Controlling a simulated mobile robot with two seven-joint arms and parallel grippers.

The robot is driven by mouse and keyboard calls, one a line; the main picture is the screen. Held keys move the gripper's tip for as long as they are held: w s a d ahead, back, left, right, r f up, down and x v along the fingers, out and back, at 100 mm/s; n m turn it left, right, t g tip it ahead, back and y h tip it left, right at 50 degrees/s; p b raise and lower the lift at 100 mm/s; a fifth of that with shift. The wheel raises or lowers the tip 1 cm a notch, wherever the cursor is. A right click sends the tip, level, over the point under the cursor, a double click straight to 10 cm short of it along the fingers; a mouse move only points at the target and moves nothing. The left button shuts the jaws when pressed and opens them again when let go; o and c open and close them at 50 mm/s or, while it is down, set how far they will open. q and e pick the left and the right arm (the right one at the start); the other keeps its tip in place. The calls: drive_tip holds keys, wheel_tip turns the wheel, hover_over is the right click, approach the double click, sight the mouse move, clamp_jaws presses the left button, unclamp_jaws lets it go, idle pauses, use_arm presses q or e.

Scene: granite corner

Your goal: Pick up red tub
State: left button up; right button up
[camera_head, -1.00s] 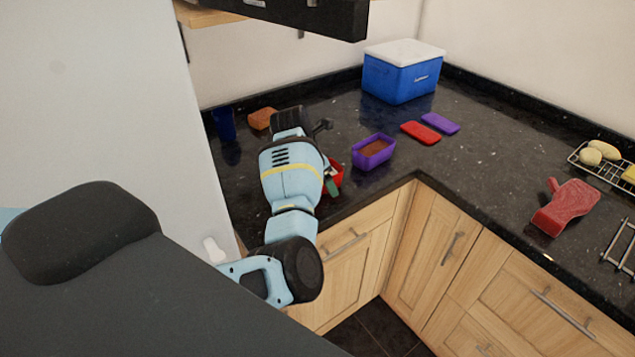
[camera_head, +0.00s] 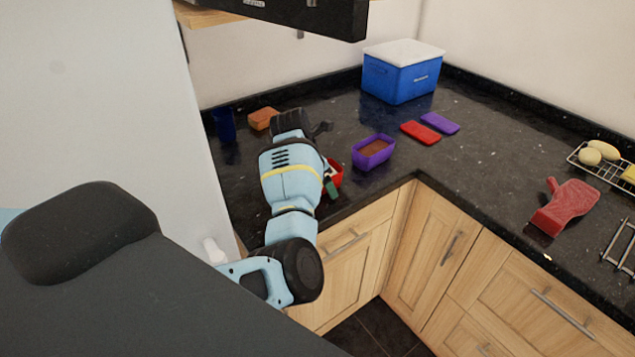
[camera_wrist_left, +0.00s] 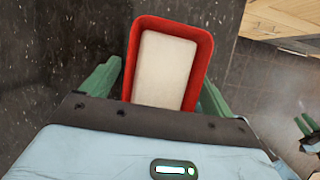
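The red tub (camera_wrist_left: 204,65) is an open rectangular container with a pale whitish block or filling inside. It sits on the dark counter. In the head view the red tub (camera_head: 338,172) is mostly hidden behind my left arm. My left gripper (camera_wrist_left: 163,76) has its green fingers apart, one on each side of the tub's near end. Whether they touch the walls I cannot tell. In the head view only a green finger of my left gripper (camera_head: 331,187) shows by the tub. Green finger-like parts, apparently my right gripper (camera_wrist_left: 308,132), show at the wrist view's right edge.
A purple tub (camera_head: 373,152) with brown filling stands right of the red one. Red (camera_head: 420,132) and purple lids (camera_head: 440,123) lie behind it. A blue cooler (camera_head: 400,75), blue cup (camera_head: 225,124), brown sponge-like block (camera_head: 263,119) and red mitt (camera_head: 565,206) are farther off.

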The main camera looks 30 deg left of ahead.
use_arm(q)
drive_tip(key=c, duration=1.3)
drive_tip(key=shift+o, duration=0.2)
drive_tip(key=shift+r, duration=0.1)
